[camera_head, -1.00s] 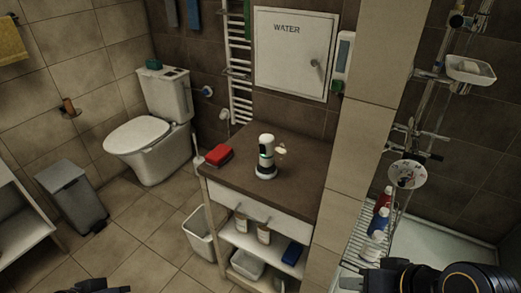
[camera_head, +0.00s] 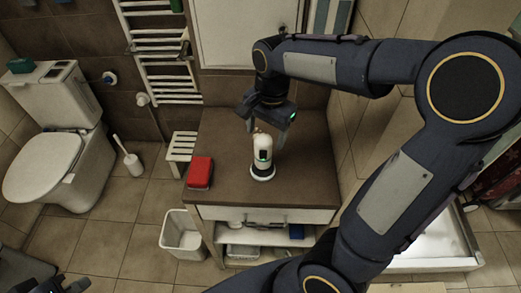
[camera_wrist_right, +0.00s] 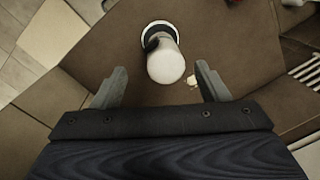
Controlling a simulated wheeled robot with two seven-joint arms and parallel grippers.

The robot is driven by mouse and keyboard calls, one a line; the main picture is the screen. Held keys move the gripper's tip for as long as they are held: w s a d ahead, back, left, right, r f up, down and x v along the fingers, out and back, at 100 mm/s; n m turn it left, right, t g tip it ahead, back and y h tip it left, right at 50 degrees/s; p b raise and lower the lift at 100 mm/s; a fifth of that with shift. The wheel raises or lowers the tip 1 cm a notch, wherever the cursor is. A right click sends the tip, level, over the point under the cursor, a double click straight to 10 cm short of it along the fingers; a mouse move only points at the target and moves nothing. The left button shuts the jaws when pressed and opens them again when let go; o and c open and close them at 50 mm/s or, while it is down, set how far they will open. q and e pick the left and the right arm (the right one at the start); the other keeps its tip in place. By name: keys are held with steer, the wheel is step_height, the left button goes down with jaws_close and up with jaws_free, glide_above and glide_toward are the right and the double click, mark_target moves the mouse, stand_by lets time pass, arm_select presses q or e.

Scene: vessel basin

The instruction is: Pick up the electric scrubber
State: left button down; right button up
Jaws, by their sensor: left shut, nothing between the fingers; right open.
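The electric scrubber (camera_head: 262,155) is a white upright cylinder with a dark band and green light, standing on a round base on the brown cabinet top (camera_head: 225,150). My right gripper (camera_head: 265,128) is open and empty, pointing down just above and behind it. In the right wrist view the scrubber (camera_wrist_right: 165,62) shows from above, between and a little beyond the two spread fingers, with no visible contact. My left gripper (camera_head: 50,284) shows only in part at the bottom left edge, far from the scrubber, and holds nothing.
A red box (camera_head: 200,172) lies left of the scrubber on the cabinet top. A small pale item (camera_wrist_right: 191,80) lies near the right finger in the wrist view. A white bin (camera_head: 182,235) stands on the floor beside the cabinet. A towel radiator (camera_head: 160,55) is behind.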

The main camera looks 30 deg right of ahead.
mark_target(263, 149)
steer(key=shift+w+m+h, duration=0.3)
steer(key=shift+w+m, duration=0.1)
steer(key=shift+w, duration=0.1)
steer(key=shift+w+d+f, duration=0.1)
steer(key=shift+w, duration=0.05)
step_height(263, 149, down, 8)
steer(key=shift+r+p, duration=0.15)
steer(key=shift+p, duration=0.25)
steer(key=c, duration=1.1)
